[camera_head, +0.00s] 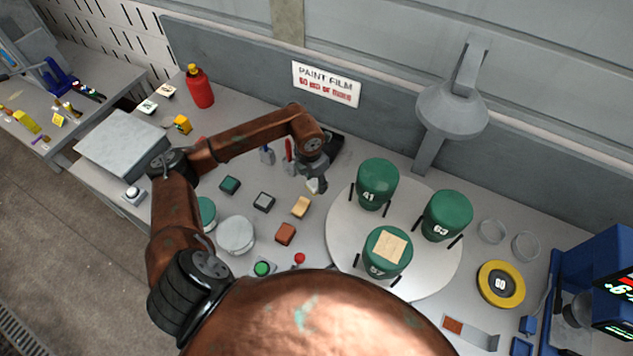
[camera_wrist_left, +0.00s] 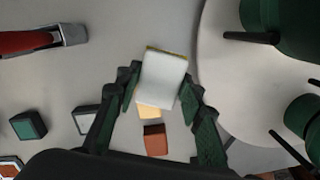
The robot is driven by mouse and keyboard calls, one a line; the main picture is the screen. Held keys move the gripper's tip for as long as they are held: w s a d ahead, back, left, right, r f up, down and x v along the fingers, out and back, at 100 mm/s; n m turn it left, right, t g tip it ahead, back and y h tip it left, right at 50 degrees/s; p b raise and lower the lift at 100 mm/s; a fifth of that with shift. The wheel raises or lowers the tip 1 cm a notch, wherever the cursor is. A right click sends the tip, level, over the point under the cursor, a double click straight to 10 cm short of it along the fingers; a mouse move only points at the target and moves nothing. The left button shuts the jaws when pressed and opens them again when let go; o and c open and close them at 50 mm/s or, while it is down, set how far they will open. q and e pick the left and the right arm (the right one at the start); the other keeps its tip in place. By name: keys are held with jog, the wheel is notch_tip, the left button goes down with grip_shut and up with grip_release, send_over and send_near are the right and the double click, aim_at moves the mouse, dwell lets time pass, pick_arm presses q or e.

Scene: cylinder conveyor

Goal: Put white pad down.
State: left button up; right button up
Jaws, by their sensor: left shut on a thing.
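The white pad (camera_wrist_left: 161,80), a small block with a thin yellowish edge, is held between the two green fingers of my left gripper (camera_wrist_left: 162,92). In the head view, the white pad (camera_head: 314,186) shows small below my left gripper (camera_head: 318,180), left of the round white turntable. The wrist view looks down on them above the grey bench; I cannot tell the exact gap to the bench. A tan pad (camera_head: 301,207) and a red-brown pad (camera_head: 285,233) lie nearby. A dark-edged pad with a pale top (camera_head: 264,201) and a green pad (camera_head: 230,185) lie further left. My right gripper is not seen.
The turntable (camera_head: 345,245) carries several green canisters with dark side handles; canister 57 (camera_head: 378,262) has a tan square on top. A red button (camera_head: 300,258) and green button (camera_head: 262,268) are in front. Bare bench lies between pads.

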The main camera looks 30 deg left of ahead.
pick_arm(q)
jog(key=w+a+f, duration=0.1)
jog(key=f, duration=0.1)
jog(key=w+a+f, duration=0.1)
jog(key=w+f, duration=0.1)
jog(key=w+a+f, duration=0.1)
jog(key=w+f, duration=0.1)
jog(key=shift+w+a+f, duration=0.1)
jog(key=shift+f, duration=0.15)
notch_tip(320, 180, down, 3)
jog(key=shift+r+p, duration=0.1)
jog(key=shift+p, duration=0.6)
jog(key=shift+f+b, duration=0.35)
jog(key=shift+f, duration=0.05)
jog(key=shift+s+f, duration=0.25)
jog(key=shift+f, duration=0.1)
jog(key=o, duration=0.8)
jog(key=shift+c, duration=0.2)
jog(key=o, duration=0.4)
jog(key=shift+w+f, duration=0.1)
jog(key=shift+f, duration=0.15)
jog(key=shift+c, duration=0.2)
